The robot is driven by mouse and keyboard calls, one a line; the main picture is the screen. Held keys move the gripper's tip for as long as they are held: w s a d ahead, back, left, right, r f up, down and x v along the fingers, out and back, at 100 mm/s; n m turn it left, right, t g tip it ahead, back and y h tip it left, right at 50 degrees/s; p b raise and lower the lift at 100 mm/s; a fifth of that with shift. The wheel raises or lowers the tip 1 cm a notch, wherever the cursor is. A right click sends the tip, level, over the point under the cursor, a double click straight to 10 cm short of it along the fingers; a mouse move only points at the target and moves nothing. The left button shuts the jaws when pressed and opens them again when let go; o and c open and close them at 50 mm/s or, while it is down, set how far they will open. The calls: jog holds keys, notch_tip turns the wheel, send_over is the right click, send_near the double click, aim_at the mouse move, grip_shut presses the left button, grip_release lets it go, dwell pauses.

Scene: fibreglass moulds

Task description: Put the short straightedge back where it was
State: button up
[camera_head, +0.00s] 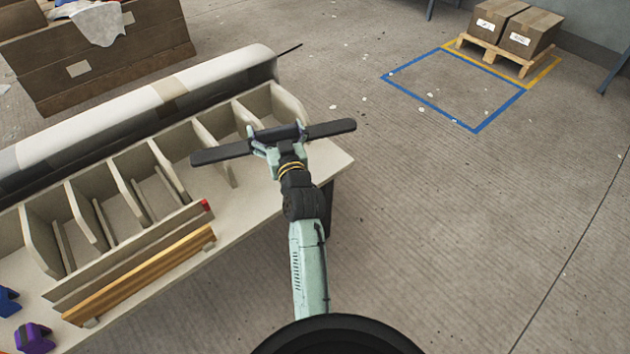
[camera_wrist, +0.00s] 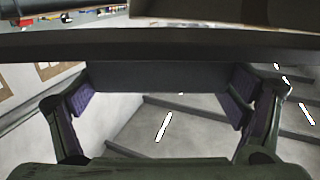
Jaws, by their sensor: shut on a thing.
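A dark, flat bar, which I take to be the short straightedge (camera_head: 332,129), is held crosswise in my gripper (camera_head: 280,139). It sticks out on both sides of the jaws, above the right end of the bench. In the wrist view the dark bar (camera_wrist: 160,46) spans the whole width, and the purple-padded fingers of my gripper (camera_wrist: 163,92) stand on both sides of its middle part. A cream divided rack (camera_head: 118,172) stands along the bench (camera_head: 262,214). Thin boards stand in some of its compartments. The bar and my gripper hide part of its right compartments.
A yellow-brown wooden bar (camera_head: 140,275) and a beige bar with a red end (camera_head: 130,255) lie along the bench's front. A purple block (camera_head: 34,338) is at lower left.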

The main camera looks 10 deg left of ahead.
jog(key=shift+w+d, duration=0.5)
jog(key=shift+d, duration=0.05)
notch_tip(320, 180, down, 13)
jog(key=shift+f+b, duration=0.15)
jog(key=shift+b, duration=1)
jog(key=shift+f+b, duration=1)
jog(key=shift+f, duration=1.3)
jog(key=shift+f, duration=0.15)
jog(key=o, duration=1.3)
